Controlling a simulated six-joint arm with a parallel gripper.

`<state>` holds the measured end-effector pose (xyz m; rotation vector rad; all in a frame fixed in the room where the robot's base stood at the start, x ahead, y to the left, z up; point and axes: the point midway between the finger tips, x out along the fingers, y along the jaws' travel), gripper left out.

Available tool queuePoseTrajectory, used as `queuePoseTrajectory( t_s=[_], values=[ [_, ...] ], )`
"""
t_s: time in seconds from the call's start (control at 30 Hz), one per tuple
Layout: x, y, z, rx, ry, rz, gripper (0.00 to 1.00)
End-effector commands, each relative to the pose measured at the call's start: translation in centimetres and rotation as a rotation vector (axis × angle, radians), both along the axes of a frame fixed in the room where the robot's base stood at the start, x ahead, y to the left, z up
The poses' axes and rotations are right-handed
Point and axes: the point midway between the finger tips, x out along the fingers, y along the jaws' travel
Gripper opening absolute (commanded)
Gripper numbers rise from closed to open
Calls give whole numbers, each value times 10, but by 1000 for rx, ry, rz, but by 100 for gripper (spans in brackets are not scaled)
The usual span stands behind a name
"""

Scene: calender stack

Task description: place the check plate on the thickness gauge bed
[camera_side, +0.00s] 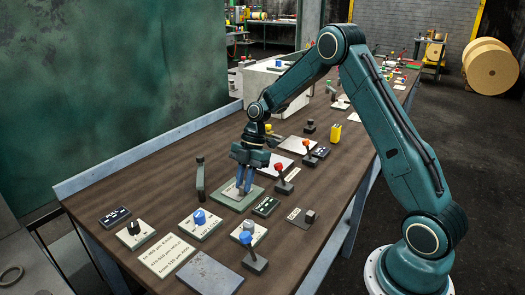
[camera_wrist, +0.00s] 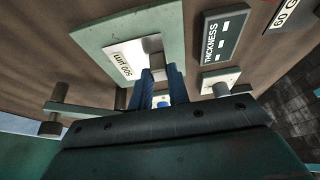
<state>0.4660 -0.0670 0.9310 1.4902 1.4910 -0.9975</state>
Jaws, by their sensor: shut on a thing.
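The check plate (camera_wrist: 126,60) is a small pale metal plate marked "500 µm" with an upright grip block. In the wrist view it lies over the green thickness gauge bed (camera_wrist: 88,37), within its outline, turned slightly against the bed's edges. My gripper (camera_wrist: 162,72) is shut on the plate's block with its blue fingers. In the side view my gripper (camera_side: 243,188) points down over the gauge bed (camera_side: 240,207), and the plate is partly hidden by the fingers. I cannot tell whether the plate touches the bed or hovers just above it.
A dark "THICKNESS" display (camera_wrist: 223,36) stands beside the bed. A green-grey upright post (camera_side: 200,178) is close on the left. A red-topped lever (camera_side: 281,178) is on the right, and a blue knob (camera_side: 199,216) and blue-topped lever (camera_side: 250,248) are in front.

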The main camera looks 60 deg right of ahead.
Motion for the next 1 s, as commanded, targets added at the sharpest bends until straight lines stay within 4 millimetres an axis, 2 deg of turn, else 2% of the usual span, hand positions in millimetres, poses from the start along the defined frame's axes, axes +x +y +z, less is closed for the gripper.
queuePoseTrajectory(
  t_s=[0.3, 0.33, 0.43, 0.77, 1.0],
  values=[
    [0, 0, -3, 1, 1, -1, 0],
    [0, 0, -3, 0, 1, -1, 21],
    [0, 0, -3, 0, 1, -1, 39],
    [0, 0, -2, 0, 0, -1, 39],
    [0, -4, 10, 0, 0, -2, 39]
  ],
)
